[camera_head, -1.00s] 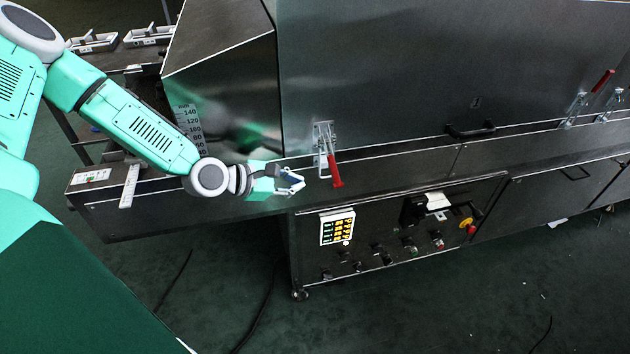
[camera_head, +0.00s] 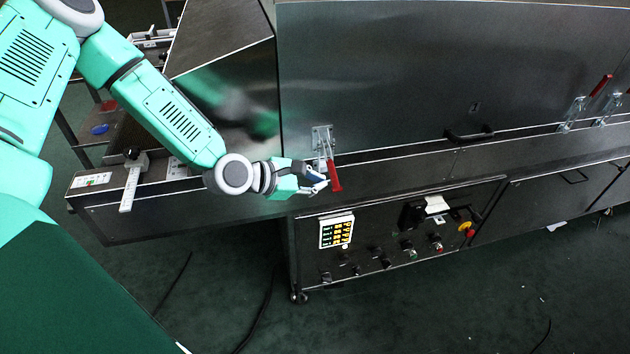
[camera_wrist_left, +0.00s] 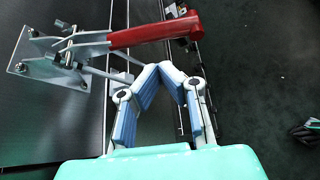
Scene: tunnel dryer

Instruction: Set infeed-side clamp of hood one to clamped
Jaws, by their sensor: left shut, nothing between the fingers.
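The infeed-side clamp (camera_head: 322,138) is a metal toggle clamp on the lower left of the hood front (camera_head: 380,80). Its red handle (camera_head: 335,177) points down and slightly outward. In the left wrist view the clamp's metal plate and linkage (camera_wrist_left: 62,52) are at the upper left, and the red handle (camera_wrist_left: 158,32) runs to the right across the top. My left gripper (camera_head: 322,182) is just left of the red handle. Its fingertips (camera_wrist_left: 172,68) are drawn together, with nothing between them, and the handle lies beyond them, apart from the fingers in the wrist view. My right gripper is not in view.
A control panel (camera_head: 338,231) with display, knobs and buttons is below the clamp. More clamps with a red handle (camera_head: 601,85) are at the far right. A black hood handle (camera_head: 469,133) sits between. A metal bracket (camera_head: 133,185) stands on the left ledge.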

